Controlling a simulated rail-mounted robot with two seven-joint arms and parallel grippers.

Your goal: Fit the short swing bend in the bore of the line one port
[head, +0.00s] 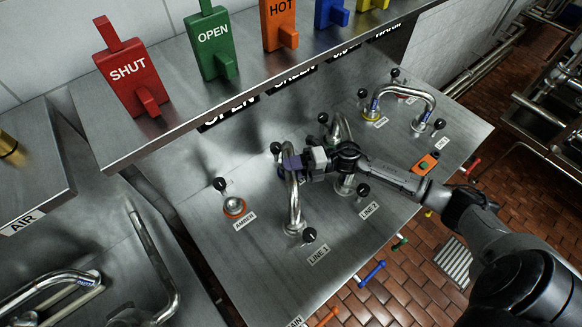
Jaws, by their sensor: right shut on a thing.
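The swing bend (293,200) is a shiny curved silver pipe standing roughly upright over the steel panel. My right gripper (303,163) is shut on its upper part, around a purple-blue band. The lower end of the bend meets the line one port (293,231), beside the LINE 1 label (318,254). I cannot tell whether it is fully seated in the bore. The far end of the bend is partly hidden behind the gripper. My left gripper is not in view.
The AMBER port (235,207) with an orange ring is left of the bend. Another bend (340,128) stands just behind the gripper, and one (410,92) spans ports at the back right. A shelf (215,95) carries coloured signs. More pipes (45,289) lie lower left.

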